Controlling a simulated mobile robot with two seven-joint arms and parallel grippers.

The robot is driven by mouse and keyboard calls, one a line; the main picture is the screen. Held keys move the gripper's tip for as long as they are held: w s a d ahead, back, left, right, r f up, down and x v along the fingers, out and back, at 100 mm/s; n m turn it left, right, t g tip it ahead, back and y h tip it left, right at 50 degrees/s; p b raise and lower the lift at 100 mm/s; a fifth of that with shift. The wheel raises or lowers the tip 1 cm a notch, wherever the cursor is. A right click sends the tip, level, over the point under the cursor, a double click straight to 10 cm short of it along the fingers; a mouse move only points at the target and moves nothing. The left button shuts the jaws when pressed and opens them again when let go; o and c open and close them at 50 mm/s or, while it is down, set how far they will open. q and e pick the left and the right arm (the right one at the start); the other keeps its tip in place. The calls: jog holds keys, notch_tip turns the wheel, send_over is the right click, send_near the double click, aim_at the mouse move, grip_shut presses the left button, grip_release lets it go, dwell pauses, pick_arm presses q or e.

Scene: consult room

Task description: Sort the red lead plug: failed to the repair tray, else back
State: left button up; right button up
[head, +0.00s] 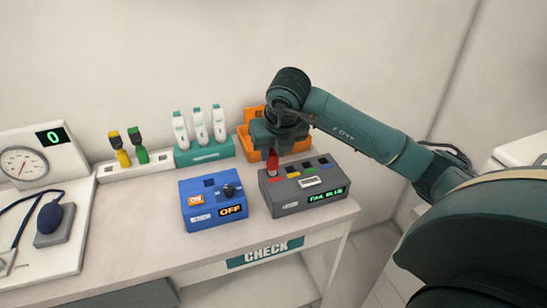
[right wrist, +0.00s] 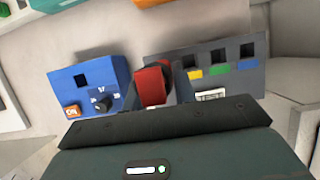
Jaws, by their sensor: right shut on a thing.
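My right gripper (head: 273,149) is shut on the red lead plug (head: 272,164), which points down at the left end of the grey box (head: 285,207). The red plug also shows in the right wrist view (right wrist: 153,84), where it covers the box's leftmost socket place. I cannot tell whether its tip is seated in the socket. The grey box has open sockets with yellow, green and blue marks, and a lit green display (head: 326,195) whose small text is hard to read. An orange tray (head: 246,143) stands behind my gripper and is partly hidden. My left gripper is not in view.
A blue box (head: 205,218) with a knob and an OFF display stands left of the grey box. A white rack (head: 103,172) holds a yellow plug (head: 122,157) and a green plug (head: 141,154). A teal holder (head: 206,153) carries white devices. The front table strip is clear.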

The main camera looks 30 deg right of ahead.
notch_tip(320, 180, up, 8)
jog(key=shift+f+b, duration=0.15)
jog(key=shift+b, duration=0.15)
jog(key=shift+r, duration=0.65)
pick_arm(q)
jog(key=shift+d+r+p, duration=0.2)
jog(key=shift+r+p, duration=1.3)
pick_arm(e)
jog(key=shift+r, duration=1.65)
